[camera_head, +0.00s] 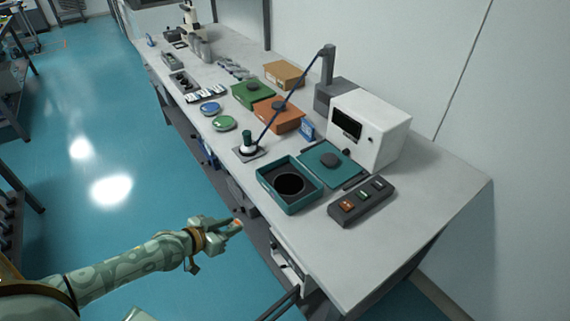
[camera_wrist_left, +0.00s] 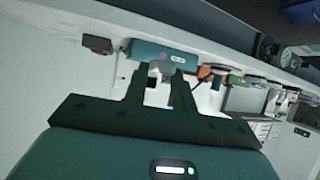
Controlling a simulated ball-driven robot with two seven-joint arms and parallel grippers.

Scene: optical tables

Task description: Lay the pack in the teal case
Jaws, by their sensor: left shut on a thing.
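The teal case (camera_head: 262,183) stands open near the front edge of the bench, with a dark lining and a round recess. Its teal lid (camera_head: 313,155) lies open behind it. The case's front wall with a small label shows in the left wrist view (camera_wrist_left: 150,50). My left gripper (camera_head: 234,226) is in front of the bench, out over the floor and apart from the case. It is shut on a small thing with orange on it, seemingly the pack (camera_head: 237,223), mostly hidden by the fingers. My right gripper is not in view.
A switch box (camera_head: 362,202) stands right of the case, and a white instrument (camera_head: 385,130) behind the lid. Orange (camera_head: 286,124) and green (camera_head: 245,98) cases stand farther along. The near right bench top is bare.

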